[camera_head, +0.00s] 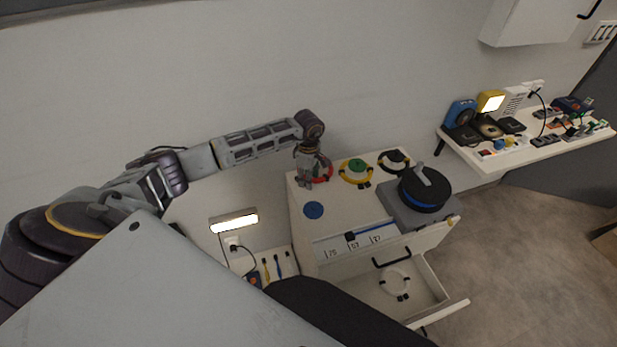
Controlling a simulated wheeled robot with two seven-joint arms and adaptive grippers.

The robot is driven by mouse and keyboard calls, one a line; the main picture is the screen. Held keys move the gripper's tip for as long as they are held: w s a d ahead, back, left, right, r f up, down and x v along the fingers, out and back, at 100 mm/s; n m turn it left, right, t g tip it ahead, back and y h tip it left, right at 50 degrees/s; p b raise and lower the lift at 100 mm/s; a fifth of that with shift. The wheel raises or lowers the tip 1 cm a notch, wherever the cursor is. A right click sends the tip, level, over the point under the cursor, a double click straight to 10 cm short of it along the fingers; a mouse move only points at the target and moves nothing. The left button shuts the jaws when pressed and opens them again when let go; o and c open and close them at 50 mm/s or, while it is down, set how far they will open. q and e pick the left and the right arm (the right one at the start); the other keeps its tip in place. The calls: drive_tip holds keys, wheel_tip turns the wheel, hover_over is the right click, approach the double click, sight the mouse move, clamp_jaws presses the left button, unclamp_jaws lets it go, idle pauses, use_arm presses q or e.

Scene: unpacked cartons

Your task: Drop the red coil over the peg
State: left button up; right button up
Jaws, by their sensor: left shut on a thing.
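The red coil (328,172) is a ring at the back left of the white cabinet top (345,212). My left gripper (305,184) reaches down at its left side and is shut on it, hiding part of the ring. I cannot tell whether the coil touches the top. A grey post (423,176) stands tilted on a round black and blue reel (425,194) at the right; I cannot tell whether this is the peg. My right gripper is not in view.
A yellow coil with a green middle (356,170) and a black coil (394,161) lie right of the red one. A blue disc (313,210) lies in front. An open drawer (429,293) holds a white coil (396,282). A shelf (530,151) of devices is at right.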

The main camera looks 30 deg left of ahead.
sight(308, 196)
use_arm(q)
drive_tip(key=shift+f, duration=0.2)
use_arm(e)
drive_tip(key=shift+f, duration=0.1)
use_arm(q)
drive_tip(key=shift+f+b, duration=0.6)
drive_tip(key=shift+f, duration=0.3)
drive_tip(key=shift+r, duration=0.1)
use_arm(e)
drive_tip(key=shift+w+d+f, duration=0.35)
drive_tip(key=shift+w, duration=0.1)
use_arm(q)
drive_tip(key=shift+f+b, duration=1.45)
drive_tip(key=shift+f, duration=0.5)
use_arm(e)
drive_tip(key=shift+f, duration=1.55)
use_arm(q)
drive_tip(key=shift+f+b, duration=0.5)
drive_tip(key=shift+f, duration=0.2)
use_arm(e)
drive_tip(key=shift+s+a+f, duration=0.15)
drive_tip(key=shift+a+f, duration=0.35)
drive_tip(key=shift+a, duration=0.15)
use_arm(q)
drive_tip(key=o, duration=1.2)
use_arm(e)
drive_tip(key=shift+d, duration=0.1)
